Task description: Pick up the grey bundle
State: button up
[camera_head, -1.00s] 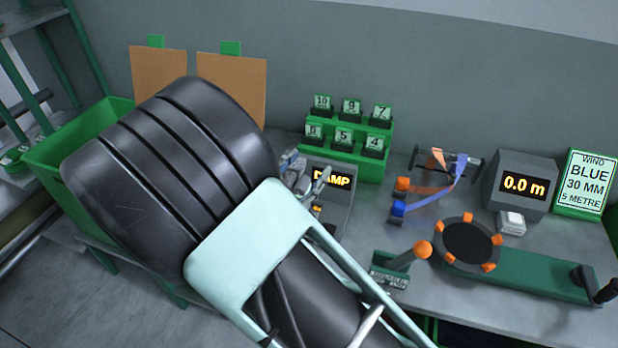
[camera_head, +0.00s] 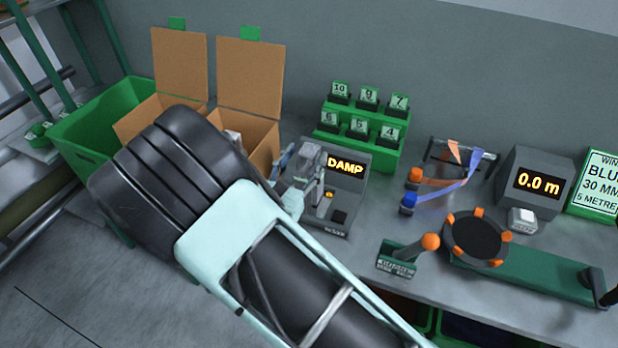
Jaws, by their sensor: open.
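I cannot pick out the grey bundle for certain. A small pale grey piece (camera_head: 233,137) shows at the right cardboard box, partly hidden by my arm. My gripper (camera_head: 288,172) is open, between the right box and the damp meter. My large dark arm links cover most of it, and only grey parts near its end show. I cannot tell whether it touches anything. The damp meter (camera_head: 350,190) reads "DAMP", and a grey upright part (camera_head: 310,160) stands at its left side.
Two open cardboard boxes (camera_head: 262,130) and a green bin (camera_head: 75,140) stand at the left. A green numbered rack (camera_head: 360,125) is behind the meter. Orange and blue webbing (camera_head: 440,185), a winding wheel (camera_head: 475,238), an orange-knobbed lever (camera_head: 430,242) and a "0.0 m" display (camera_head: 538,183) fill the right.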

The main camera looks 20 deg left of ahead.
jog(key=w, duration=0.2)
jog(key=shift+w+d, duration=0.15)
jog(key=shift+w, duration=0.25)
jog(key=shift+r, duration=0.1)
grip_shut()
